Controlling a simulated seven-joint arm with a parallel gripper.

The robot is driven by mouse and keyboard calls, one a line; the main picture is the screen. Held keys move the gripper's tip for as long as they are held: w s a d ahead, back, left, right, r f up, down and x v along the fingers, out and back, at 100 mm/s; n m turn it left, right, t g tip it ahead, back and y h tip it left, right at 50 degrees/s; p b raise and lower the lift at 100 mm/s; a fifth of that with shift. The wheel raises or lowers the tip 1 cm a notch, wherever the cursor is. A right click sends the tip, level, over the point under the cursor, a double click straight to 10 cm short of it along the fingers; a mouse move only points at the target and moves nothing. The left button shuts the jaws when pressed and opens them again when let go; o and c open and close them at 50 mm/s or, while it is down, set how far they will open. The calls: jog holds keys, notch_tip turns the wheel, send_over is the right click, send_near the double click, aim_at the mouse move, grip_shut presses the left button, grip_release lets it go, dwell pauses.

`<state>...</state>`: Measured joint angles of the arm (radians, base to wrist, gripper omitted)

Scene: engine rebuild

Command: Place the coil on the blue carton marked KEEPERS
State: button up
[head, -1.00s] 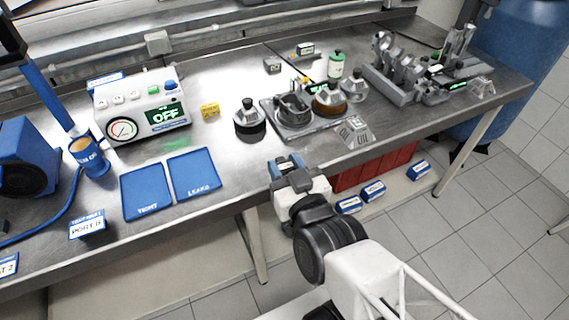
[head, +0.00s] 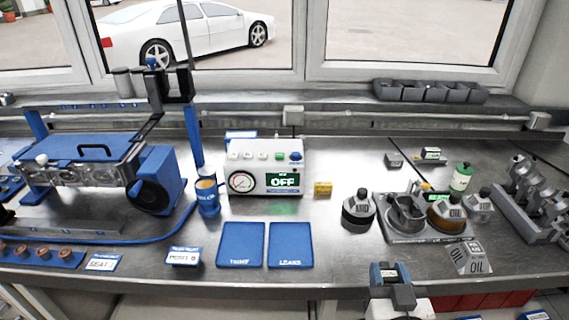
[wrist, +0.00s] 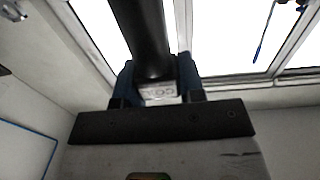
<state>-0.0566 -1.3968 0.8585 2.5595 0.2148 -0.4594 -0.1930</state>
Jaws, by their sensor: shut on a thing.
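My gripper (head: 388,274) is at the bottom right of the head view, in front of the bench's front edge. The wrist view shows its two blue fingers (wrist: 158,85) shut on the coil. The coil is a long black cylinder (wrist: 151,35) with a small grey lettered end piece between the fingers. In the head view I cannot make out the coil clearly. I cannot read KEEPERS on any carton. A blue-and-white carton (head: 535,315) shows only partly at the bottom right edge, low beneath the bench.
Blue TIGHT and LEAKS mats (head: 266,245) lie mid-bench, with the tester box (head: 265,168) behind. A red bin (head: 490,301) is below the bench. A blue engine stand (head: 150,180) is at left.

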jog(key=shift+r, duration=0.1)
jog(key=shift+w+a+r, duration=0.2)
jog(key=shift+w+r, duration=0.35)
jog(key=shift+r, duration=0.1)
jog(key=w+a+r+n+y, duration=0.15)
jog(key=w+a+r, duration=0.25)
jog(key=w+r, duration=0.5)
jog(key=w+a+r+n+g+y, duration=0.1)
jog(key=w+a+r+y, duration=0.3)
jog(key=w, duration=0.8)
jog(key=w+a+r+n+y, duration=0.1)
jog(key=w+a+r+n, duration=0.1)
jog(key=w+a+r, duration=0.55)
jog(key=w+a+f+n+g+y, duration=0.1)
jog(key=w+a, duration=0.5)
jog(key=w, duration=0.7)
jog(key=w+a+f+n+g+y, duration=0.1)
jog(key=w+a+f, duration=0.4)
jog(key=w, duration=0.7)
jog(key=w+a+f+n+g+y, duration=0.2)
jog(key=w+a+y, duration=0.3)
jog(key=w, duration=0.8)
jog(key=shift+w+a+f+n, duration=0.3)
jog(key=shift+a+f+n, duration=0.25)
jog(key=shift+a, duration=1.25)
jog(key=shift+f, duration=0.1)
